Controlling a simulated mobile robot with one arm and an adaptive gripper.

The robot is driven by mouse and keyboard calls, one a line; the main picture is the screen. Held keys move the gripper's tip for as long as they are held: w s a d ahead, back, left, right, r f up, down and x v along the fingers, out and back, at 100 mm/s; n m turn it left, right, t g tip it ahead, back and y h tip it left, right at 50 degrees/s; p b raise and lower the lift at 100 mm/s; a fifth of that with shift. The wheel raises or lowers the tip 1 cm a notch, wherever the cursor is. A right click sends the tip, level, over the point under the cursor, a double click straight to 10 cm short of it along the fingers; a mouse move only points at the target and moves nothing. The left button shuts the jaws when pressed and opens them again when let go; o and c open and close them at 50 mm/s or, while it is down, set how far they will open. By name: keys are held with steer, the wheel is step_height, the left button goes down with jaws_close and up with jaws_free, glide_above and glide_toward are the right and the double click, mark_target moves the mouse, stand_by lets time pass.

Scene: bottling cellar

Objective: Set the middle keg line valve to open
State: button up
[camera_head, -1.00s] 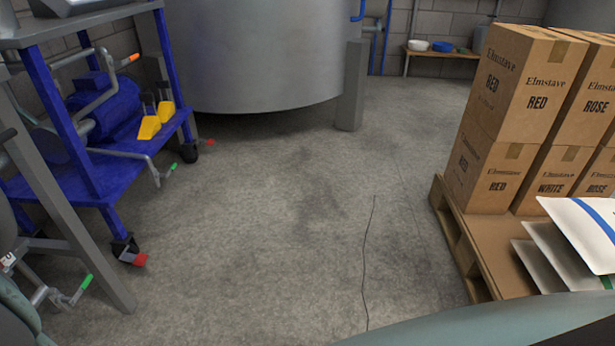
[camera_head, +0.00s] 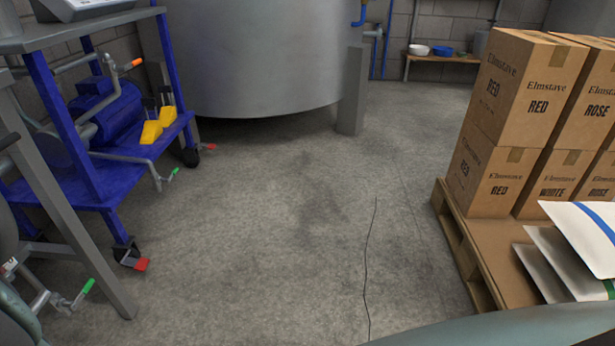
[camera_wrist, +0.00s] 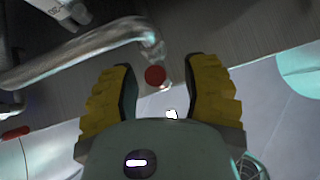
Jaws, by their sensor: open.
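In the wrist view my gripper (camera_wrist: 158,82) is open, with a yellow ribbed finger on each side and nothing held between them. A round red end (camera_wrist: 155,75), perhaps a valve handle seen end-on, shows between the fingertips at the end of a bent metal pipe (camera_wrist: 90,42). I cannot tell whether the fingers touch it. A red handle (camera_wrist: 16,133) shows at the left edge. The head view does not show my gripper. There, a green-handled valve (camera_head: 82,292) sits on piping at the lower left. I cannot tell which valve is the middle keg line valve.
A blue wheeled cart (camera_head: 75,185) with a pump and pipes stands at left. A large steel tank (camera_head: 260,60) stands behind. A pallet (camera_head: 465,255) bears boxes (camera_head: 515,120) and sacks (camera_head: 575,250) at right. The floor (camera_head: 270,230) between is clear except for a thin dark line.

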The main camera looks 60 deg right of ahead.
steer(key=v, duration=1.1)
steer(key=shift+f, duration=0.2)
steer(key=shift+s+d+r, duration=0.1)
steer(key=shift+d, duration=0.05)
